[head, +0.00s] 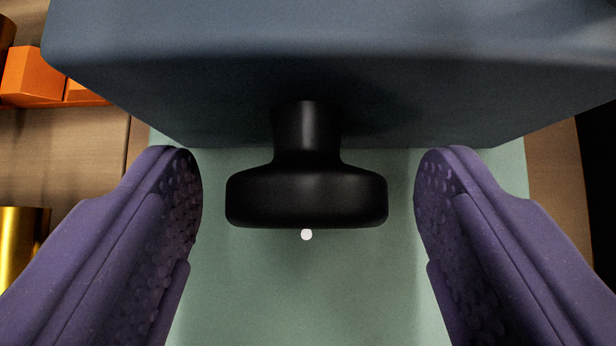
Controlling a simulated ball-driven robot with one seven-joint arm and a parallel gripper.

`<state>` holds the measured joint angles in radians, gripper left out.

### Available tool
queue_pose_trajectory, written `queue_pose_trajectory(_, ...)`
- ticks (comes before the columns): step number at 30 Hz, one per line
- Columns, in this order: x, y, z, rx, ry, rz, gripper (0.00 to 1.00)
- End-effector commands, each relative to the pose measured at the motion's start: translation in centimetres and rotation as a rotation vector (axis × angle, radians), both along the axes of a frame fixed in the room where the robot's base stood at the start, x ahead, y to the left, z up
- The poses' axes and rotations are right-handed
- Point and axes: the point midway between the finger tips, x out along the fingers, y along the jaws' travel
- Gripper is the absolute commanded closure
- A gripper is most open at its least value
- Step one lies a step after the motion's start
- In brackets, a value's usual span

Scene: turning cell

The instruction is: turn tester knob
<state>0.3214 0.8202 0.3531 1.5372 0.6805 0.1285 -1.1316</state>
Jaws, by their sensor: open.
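The tester knob (306,196) is black and round, on a short black stem that comes out of the front of a dark blue-grey tester body (330,50). A small white dot (306,235) shows at the knob's near edge. My gripper (308,200) is open, with one purple finger on each side of the knob. A gap shows between each finger and the knob, so neither finger appears to touch it. The fingers' inner faces have a bumpy texture. The tester's top and back are cut off by the frame.
A pale green surface (300,300) lies below the knob and is clear there. At left, orange blocks (35,75) and a gold cylinder (22,240) are on a wooden surface (70,160). A dark area borders the far right.

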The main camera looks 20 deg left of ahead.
Motion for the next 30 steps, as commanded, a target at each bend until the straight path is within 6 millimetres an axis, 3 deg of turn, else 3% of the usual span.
queue_pose_trajectory(2,-0.01,0.00,0.04,0.000,0.000,0.000,0.30)
queue_pose_trajectory(3,-0.01,0.01,0.04,0.000,0.000,0.000,0.35)
queue_pose_trajectory(9,-0.02,0.01,0.06,0.000,0.000,0.000,0.81)
queue_pose_trajectory(10,-0.02,0.01,0.06,0.000,0.000,0.000,0.84)
queue_pose_trajectory(20,0.03,-0.11,-0.11,0.047,0.014,0.000,0.84)
queue_pose_trajectory(30,0.20,-0.64,-0.40,0.276,0.085,-0.003,0.84)
